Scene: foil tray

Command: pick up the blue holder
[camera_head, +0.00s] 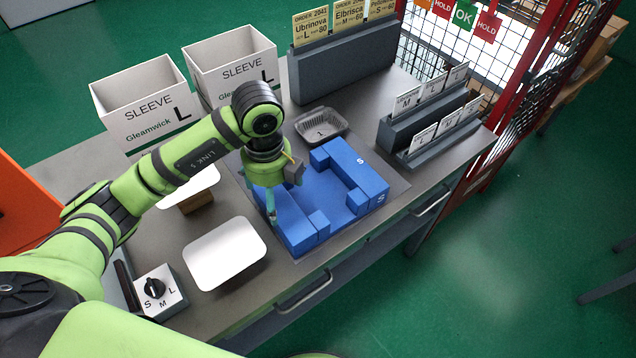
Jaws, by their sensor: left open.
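The blue holder (345,172) is a block-like frame with raised sides around a hollow middle, and it carries white S marks. It sits on a dark mat on the grey table. My left gripper (282,193) is open over the holder's left part and hides some of it. I cannot tell whether its fingers touch the holder. A small foil tray (340,127) stands just behind the holder. My right gripper is not in view.
Two white SLEEVE boxes (128,100) marked L stand at the back left. A grey card rack (322,70) is behind, and stepped card holders (412,133) are at the right. White plates (222,252) and an S-M-L dial box (160,292) lie at the front left.

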